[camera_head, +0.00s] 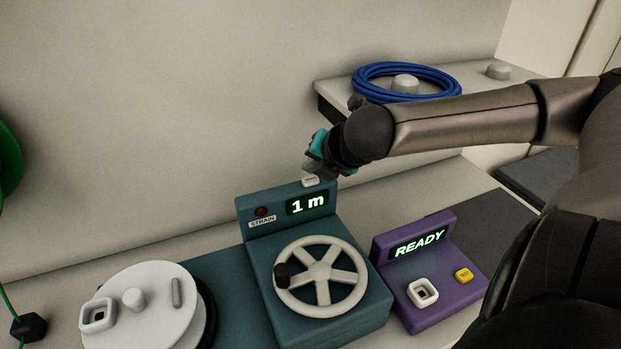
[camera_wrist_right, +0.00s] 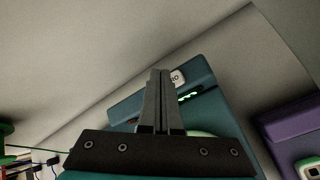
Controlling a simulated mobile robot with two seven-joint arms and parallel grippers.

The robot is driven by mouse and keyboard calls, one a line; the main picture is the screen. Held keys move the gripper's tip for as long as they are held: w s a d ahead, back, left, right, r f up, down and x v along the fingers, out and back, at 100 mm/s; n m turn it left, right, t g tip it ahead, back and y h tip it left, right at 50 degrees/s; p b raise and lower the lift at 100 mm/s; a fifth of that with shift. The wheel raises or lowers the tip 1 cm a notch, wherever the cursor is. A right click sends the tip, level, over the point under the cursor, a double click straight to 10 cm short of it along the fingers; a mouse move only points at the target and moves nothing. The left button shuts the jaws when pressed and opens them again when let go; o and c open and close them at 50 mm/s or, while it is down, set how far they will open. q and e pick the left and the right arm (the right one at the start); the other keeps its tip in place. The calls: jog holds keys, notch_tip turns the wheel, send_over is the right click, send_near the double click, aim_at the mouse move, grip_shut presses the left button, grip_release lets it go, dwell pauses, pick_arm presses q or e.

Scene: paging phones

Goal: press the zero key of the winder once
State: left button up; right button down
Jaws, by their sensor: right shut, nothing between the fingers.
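The winder (camera_head: 262,236) is a teal box with a white hand wheel (camera_head: 320,275) on its front. Its green display (camera_head: 307,203) reads "1 m", and an unlit red lamp (camera_head: 261,211) sits above a "STRAIN" label. The small white zero key (camera_head: 310,182) is on the top edge of its raised back. The key also shows in the right wrist view (camera_wrist_right: 178,77), partly hidden by the fingers. My right gripper (camera_head: 313,171) is shut and empty, its tips close to the key. I cannot tell whether they touch it. My left gripper is out of view.
A purple box (camera_head: 440,290) reading "READY" with a yellow key (camera_head: 464,275) stands right of the winder. A white reel (camera_head: 155,300) lies at left. A blue cable coil (camera_head: 364,84) rests on a shelf behind my right arm. A green reel (camera_head: 8,160) is at the left edge.

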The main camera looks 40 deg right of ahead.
jog(key=shift+f, duration=0.1)
jog(key=shift+f+b, duration=0.3)
jog(key=shift+b, duration=0.1)
jog(key=shift+f+b, duration=0.5)
dwell(0.5)
jog(key=shift+r, duration=0.1)
jog(key=shift+r+p, duration=0.8)
jog(key=shift+p, duration=0.1)
notch_tip(320, 180, up, 5)
jog(key=p, duration=0.5)
dwell(0.6)
